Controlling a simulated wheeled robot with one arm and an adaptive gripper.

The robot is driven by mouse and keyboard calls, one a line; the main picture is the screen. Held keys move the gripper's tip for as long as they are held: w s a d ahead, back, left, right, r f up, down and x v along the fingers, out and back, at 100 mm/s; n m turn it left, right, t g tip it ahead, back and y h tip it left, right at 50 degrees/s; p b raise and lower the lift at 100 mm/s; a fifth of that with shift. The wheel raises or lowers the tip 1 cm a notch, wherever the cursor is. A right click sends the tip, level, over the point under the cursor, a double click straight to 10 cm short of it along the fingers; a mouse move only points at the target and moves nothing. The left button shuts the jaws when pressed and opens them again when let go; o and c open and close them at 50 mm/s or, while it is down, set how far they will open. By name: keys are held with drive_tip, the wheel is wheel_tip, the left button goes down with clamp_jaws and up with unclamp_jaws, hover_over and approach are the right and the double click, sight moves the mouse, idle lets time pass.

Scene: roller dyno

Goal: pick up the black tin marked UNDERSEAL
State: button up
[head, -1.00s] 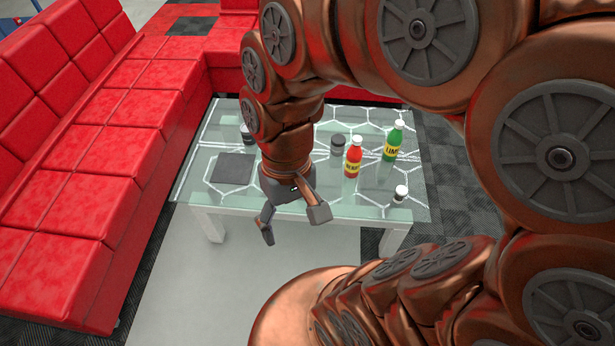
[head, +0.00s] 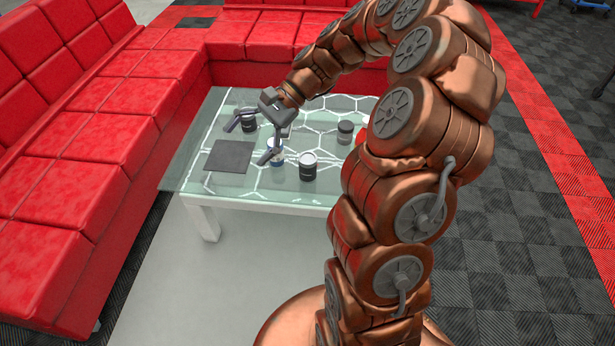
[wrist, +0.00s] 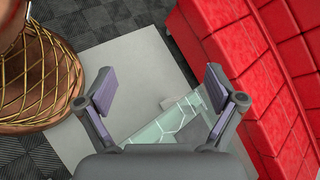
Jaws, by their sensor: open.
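Several small tins stand on the glass table (head: 190,165); no label is readable, so I cannot tell which is marked UNDERSEAL. One black tin (head: 248,122) stands at the back left, close to my gripper. Another black tin with a white top (head: 308,168) stands near the front edge. A dark grey tin (head: 345,132) stands at the right. A blue and white tin (head: 276,152) is partly hidden by a finger. My gripper (head: 248,142) is open and empty over the table's left part. In the wrist view its fingers (wrist: 160,83) are spread, with no tin between them.
A dark square mat (head: 228,157) lies at the table's left. A red bottle (head: 361,136) is mostly hidden behind my arm. A red sofa (head: 60,190) runs along the left and back. Grey floor (head: 180,290) lies open in front.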

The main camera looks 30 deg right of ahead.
drive_tip(key=w+d+f+m+t+y+b, duration=0.1)
drive_tip(key=w+d+f+m+t+b, duration=0.3)
drive_tip(key=d+f, duration=0.5)
drive_tip(key=m+t+h+b, duration=0.1)
drive_tip(key=m+t+b, duration=0.5)
drive_tip(key=m, duration=0.4)
approach(314, 159)
drive_tip(key=x, duration=0.5)
drive_tip(key=shift+g, duration=0.3)
drive_tip(key=shift+d+f+b+x, duration=0.1)
drive_tip(key=shift+b+x, duration=0.6)
drive_tip(key=shift+x, duration=1.15)
drive_tip(key=shift+d+f+b+x, duration=0.1)
drive_tip(key=shift+b+x, duration=0.55)
drive_tip(key=shift+x, duration=1.2)
drive_tip(key=shift+w, duration=0.15)
drive_tip(key=c, duration=1.5)
